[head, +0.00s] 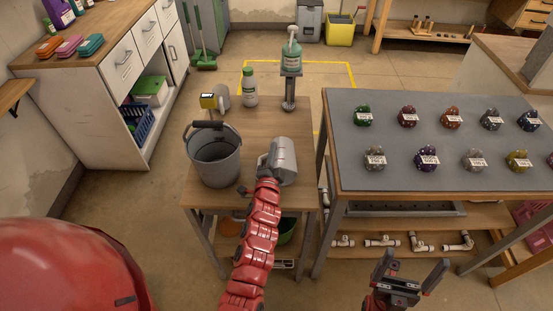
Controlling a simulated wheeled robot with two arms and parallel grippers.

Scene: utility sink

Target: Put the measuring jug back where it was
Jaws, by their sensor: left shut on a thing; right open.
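The measuring jug (284,158), a grey vessel with small red marks, is at the right part of the small wooden table (250,124). It looks tilted; I cannot tell whether its base touches the tabletop. My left gripper (264,172) is shut on the jug at its left side, and my red arm hides part of the gripper and of the table's front edge. My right gripper (414,272) is open and empty, low in front of the shelf under the grey-topped table.
A grey bucket (214,160) with a raised handle stands left of the jug. The grey-topped table (390,141) holds several labelled balls.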

